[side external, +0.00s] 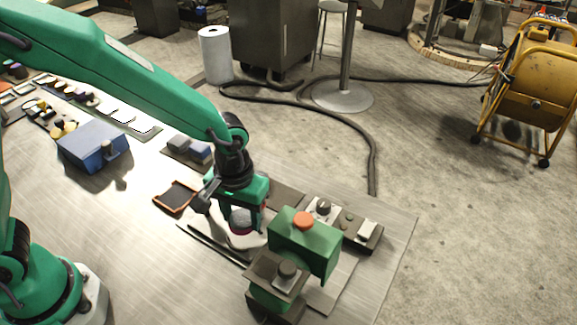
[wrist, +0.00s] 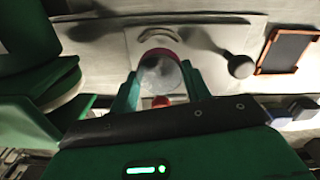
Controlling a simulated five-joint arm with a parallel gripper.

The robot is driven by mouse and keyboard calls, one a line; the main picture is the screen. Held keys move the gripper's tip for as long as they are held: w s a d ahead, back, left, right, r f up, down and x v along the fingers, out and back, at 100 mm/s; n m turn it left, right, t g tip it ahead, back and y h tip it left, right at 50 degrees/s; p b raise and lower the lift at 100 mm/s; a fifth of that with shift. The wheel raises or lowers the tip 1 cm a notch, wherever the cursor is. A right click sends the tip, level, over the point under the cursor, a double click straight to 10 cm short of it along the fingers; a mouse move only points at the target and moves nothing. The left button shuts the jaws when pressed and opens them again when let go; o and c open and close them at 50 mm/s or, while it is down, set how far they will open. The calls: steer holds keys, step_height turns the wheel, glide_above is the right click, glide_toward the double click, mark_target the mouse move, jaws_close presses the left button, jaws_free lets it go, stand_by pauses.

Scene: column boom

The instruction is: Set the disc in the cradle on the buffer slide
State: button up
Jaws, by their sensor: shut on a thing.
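The disc (wrist: 160,76) is round and grey-white with a pinkish edge. My gripper (wrist: 158,85) is shut on it, with one green finger at each side. In the side view my gripper (side external: 243,212) holds the disc (side external: 240,222) low over the bench, left of a green press-like machine. In the wrist view a pale plate (wrist: 208,32) lies beyond the disc. A curved raised rim (wrist: 160,32) on it, perhaps the cradle, is partly hidden by the disc. I cannot tell the height gap between disc and plate.
The green machine (side external: 290,245) with an orange button (side external: 303,220) stands close right of my gripper. An orange-edged tray (side external: 176,197) lies to the left. A blue box (side external: 92,145) stands farther left. A panel with knobs (side external: 350,226) is behind the machine.

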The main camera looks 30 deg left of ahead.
mark_target(242, 217)
steer(key=shift+f, duration=1.85)
steer(key=shift+f, duration=0.15)
steer(key=o, duration=1.3)
step_height(242, 217, up, 12)
steer(key=shift+r, duration=0.15)
